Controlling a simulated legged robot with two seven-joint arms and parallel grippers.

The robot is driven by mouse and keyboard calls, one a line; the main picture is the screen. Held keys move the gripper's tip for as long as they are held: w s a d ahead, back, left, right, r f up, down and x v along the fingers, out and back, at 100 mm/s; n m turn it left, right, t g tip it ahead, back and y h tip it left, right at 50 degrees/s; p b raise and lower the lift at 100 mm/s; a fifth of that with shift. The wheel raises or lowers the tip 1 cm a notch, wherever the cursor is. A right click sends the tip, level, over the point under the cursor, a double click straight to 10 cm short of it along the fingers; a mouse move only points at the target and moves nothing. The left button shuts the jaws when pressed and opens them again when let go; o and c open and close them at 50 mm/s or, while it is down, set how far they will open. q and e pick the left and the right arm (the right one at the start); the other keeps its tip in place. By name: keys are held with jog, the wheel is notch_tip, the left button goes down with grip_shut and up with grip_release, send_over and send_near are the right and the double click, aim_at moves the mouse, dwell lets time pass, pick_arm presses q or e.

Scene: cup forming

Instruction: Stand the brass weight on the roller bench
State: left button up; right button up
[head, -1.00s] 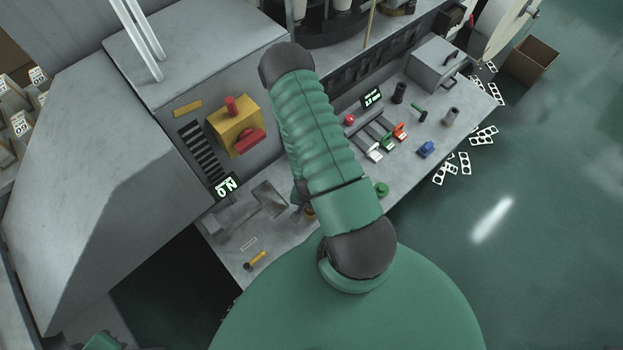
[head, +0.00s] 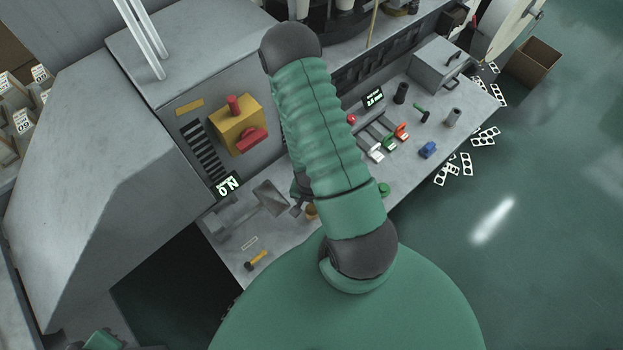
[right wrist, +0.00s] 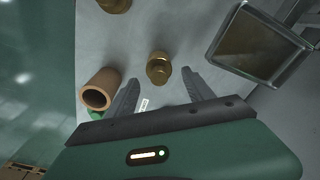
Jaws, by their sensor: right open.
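A small brass weight (right wrist: 158,68) with a round knob stands on a grey surface in the right wrist view. It is just ahead of my right gripper (right wrist: 160,84), roughly midway between the spread fingertips, and neither finger touches it. A second brass piece (right wrist: 115,4) is cut off by the top edge. In the head view my right forearm covers the weight, and only a dark part of the right gripper (head: 298,208) shows beside it. The grey bench top (head: 405,165) runs beneath the arm. My left gripper is out of view.
A hollow orange-brown cup (right wrist: 98,90) lies close to the left finger in the right wrist view. Coloured levers (head: 387,140), a blue piece (head: 428,149) and a grey box (head: 434,65) occupy the bench's far right.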

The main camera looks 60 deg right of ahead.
aim_at(311, 208)
jog(key=r, duration=0.2)
jog(key=r+p, duration=0.1)
jog(key=r, duration=0.4)
jog(key=shift+s+a+r, duration=0.15)
jog(key=shift+a, duration=0.25)
